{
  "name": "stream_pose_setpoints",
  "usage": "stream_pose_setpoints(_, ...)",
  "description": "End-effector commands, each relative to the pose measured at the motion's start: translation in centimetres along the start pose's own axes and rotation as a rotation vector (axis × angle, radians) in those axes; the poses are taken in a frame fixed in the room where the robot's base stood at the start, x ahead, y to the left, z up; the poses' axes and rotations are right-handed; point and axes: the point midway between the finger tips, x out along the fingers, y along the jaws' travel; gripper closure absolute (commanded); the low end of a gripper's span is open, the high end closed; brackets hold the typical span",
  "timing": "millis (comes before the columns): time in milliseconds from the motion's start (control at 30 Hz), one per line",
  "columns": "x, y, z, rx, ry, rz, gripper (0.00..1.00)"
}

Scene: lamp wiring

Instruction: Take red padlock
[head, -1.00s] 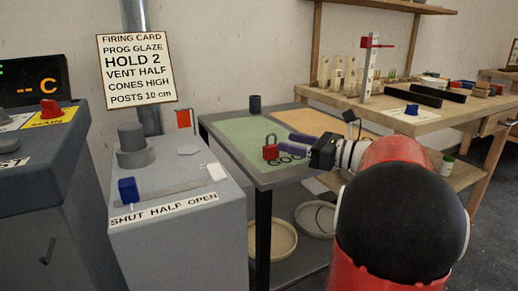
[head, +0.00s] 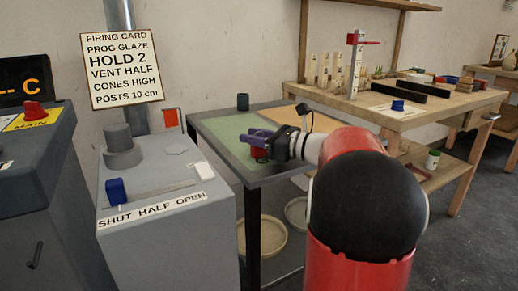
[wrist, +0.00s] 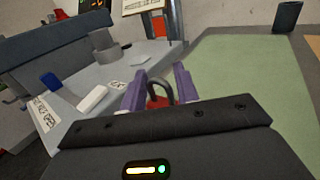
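The red padlock (head: 258,153) is at the front left part of the green mat on the grey table, mostly hidden behind my gripper in the head view. In the wrist view its dark shackle and red body (wrist: 158,102) show between the purple fingers. My gripper (head: 252,138) is over the padlock, with one finger on each side of it. In the wrist view the fingers (wrist: 160,84) stand apart, and I see no clear grip on the padlock. The lower part of the padlock is hidden by the gripper's body.
The grey control box (head: 165,225) with a blue slider knob (head: 116,191) is left of the table. A wooden workbench (head: 420,118) stands to the right. The green mat (head: 225,126) is otherwise mostly clear.

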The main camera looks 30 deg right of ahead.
Motion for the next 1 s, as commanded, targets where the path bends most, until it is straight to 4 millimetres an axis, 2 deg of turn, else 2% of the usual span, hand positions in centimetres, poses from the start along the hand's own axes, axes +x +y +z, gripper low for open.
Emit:
stream_pose_setpoints(33, 0.0, 0.0, 0.0, 0.000, 0.000, 0.000, 0.76)
stream_pose_setpoints(200, 0.0, 0.0, 0.0, 0.000, 0.000, 0.000, 0.98)
stream_pose_setpoints(233, 0.0, 0.0, 0.0, 0.000, 0.000, 0.000, 1.00)
stream_pose_setpoints(567, 0.0, 0.0, 0.0, 0.000, 0.000, 0.000, 1.00)
stream_pose_setpoints(733, 0.0, 0.0, 0.8, -0.001, 0.000, 0.000, 1.00)
stream_pose_setpoints(867, 0.0, 0.0, 2.4, -0.004, -0.002, 0.000, 1.00)
stream_pose_setpoints(1000, 0.0, -0.1, 5.5, -0.007, -0.001, 0.000, 1.00)
